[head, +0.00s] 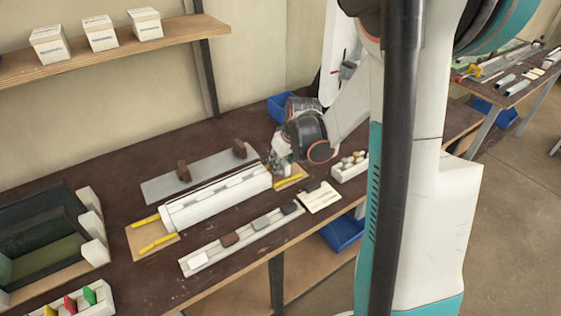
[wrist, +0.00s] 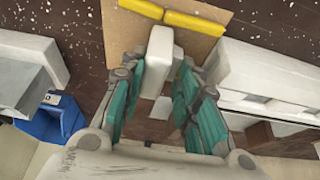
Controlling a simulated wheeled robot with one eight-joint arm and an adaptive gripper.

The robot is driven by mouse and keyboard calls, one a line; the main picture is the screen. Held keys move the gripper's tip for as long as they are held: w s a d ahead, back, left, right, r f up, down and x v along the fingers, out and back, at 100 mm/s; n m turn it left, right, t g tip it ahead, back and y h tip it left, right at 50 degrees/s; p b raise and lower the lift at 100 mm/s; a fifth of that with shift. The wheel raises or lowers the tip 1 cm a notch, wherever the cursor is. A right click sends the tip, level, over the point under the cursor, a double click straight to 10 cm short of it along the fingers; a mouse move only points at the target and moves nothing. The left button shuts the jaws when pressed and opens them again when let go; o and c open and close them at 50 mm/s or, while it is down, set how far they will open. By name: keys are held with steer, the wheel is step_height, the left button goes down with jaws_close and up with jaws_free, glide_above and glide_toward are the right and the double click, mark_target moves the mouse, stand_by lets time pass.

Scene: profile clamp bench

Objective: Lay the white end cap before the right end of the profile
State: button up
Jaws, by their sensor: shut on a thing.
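The white end cap (wrist: 160,62) is between the teal fingers of my gripper (wrist: 158,88) in the wrist view, over a tan card with yellow strips (wrist: 195,20). I cannot tell whether it touches the card. The white profile (head: 215,198) lies on the bench in the head view. My gripper (head: 283,170) is low at its right end, next to the right card (head: 291,178). The profile also shows at the right of the wrist view (wrist: 265,75). In the head view my gripper mostly hides the held cap.
A grey plate with brown blocks (head: 165,187) lies behind the profile. A white labelled card (head: 320,197) and a white box (head: 348,170) are at the right. A blue bin (head: 277,106) stands behind.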

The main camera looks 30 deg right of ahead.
steer(key=shift+f, duration=0.25)
stand_by(0.3)
steer(key=o, duration=1)
steer(key=shift+r+p, duration=2.7)
steer(key=shift+r, duration=1.4)
